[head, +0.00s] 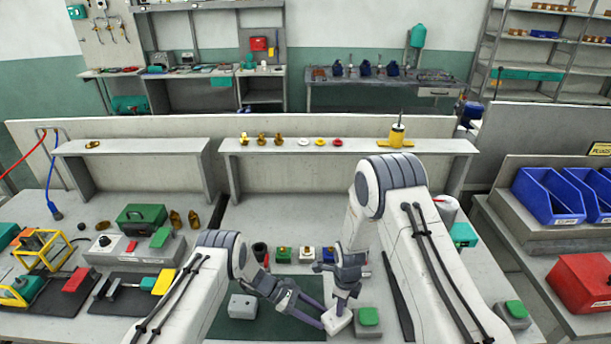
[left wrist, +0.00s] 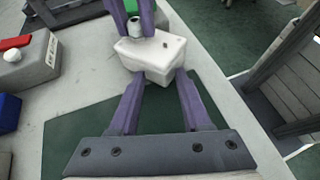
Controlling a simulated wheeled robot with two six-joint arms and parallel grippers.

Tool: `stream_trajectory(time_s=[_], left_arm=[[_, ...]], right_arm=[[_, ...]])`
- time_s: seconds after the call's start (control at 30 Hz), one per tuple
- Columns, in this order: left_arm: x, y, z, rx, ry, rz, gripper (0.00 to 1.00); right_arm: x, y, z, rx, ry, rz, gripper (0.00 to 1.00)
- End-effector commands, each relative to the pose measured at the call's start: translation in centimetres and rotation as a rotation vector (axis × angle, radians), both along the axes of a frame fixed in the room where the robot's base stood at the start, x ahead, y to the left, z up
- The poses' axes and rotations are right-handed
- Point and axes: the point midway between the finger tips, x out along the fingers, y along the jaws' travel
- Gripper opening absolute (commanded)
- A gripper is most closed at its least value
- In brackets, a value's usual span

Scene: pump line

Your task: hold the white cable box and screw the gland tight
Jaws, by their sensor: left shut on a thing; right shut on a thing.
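The white cable box (head: 337,321) is near the front edge of the table, at the right end of the dark green mat. It also shows in the left wrist view (left wrist: 150,57). My left gripper (head: 323,314) is shut on the box, with one purple finger on each side in the left wrist view. My right gripper (head: 341,302) comes down over the box and is shut on the small pale gland (left wrist: 135,28) at its top. In the left wrist view the gland is upright against the box's top edge; how deep it sits cannot be seen.
A light grey block (head: 242,306) lies on the green mat (head: 270,322). A green-topped button box (head: 368,317) stands close right of the cable box. Several small coloured parts stand behind the grippers, including a white-topped one (head: 306,254). Blue bins (head: 548,196) are far right.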

Motion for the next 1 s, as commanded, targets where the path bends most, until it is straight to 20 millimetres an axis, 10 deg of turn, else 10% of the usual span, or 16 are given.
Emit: stream_trajectory(time_s=[0.33, 0.67, 0.7, 0.77, 1.0], left_arm=[[-0.03, -0.41, 0.20, -0.007, 0.001, -0.003, 0.17], [-0.03, -0.41, 0.20, -0.008, 0.002, -0.003, 0.17], [-0.03, -0.41, 0.20, -0.008, 0.002, -0.003, 0.17], [-0.03, -0.41, 0.20, -0.008, 0.002, -0.003, 0.17], [-0.03, -0.41, 0.20, -0.007, 0.001, -0.003, 0.17]], right_arm=[[-0.09, -0.04, -0.11, -0.001, 0.001, -0.502, 0.00], [-0.10, -0.04, -0.13, -0.001, 0.001, -0.594, 0.00], [-0.11, -0.04, -0.13, -0.001, 0.003, -0.594, 0.29], [-0.10, -0.04, -0.12, -0.001, 0.001, -0.593, 0.51], [-0.06, -0.02, -0.09, 0.000, 0.001, -0.592, 0.51]])
